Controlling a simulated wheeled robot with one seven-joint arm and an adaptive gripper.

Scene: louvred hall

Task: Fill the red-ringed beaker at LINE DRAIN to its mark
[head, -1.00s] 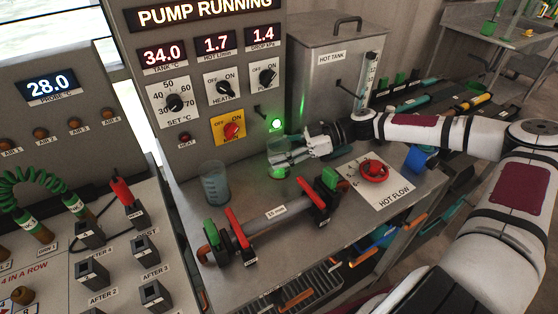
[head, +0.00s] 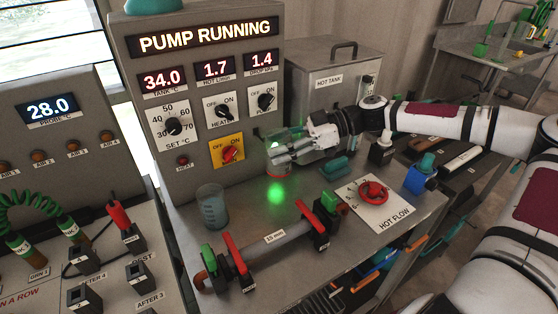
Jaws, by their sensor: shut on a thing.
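My gripper (head: 283,154) is shut on a small clear beaker with a red ring (head: 279,158). It holds it above the bench, in front of the pump panel. The fingers cover part of the beaker, and I cannot make out its mark or any liquid in it. Another graduated clear beaker (head: 212,208) stands upright on the bench to the left, apart from my gripper. No LINE DRAIN label is readable in this view.
A horizontal pipe (head: 272,238) with red and green valve handles lies along the bench front. The red HOT FLOW knob (head: 373,191) is at right, with a blue-topped block (head: 421,174) beyond it. The panel (head: 207,88) reads PUMP RUNNING. A green glow lies on bare bench.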

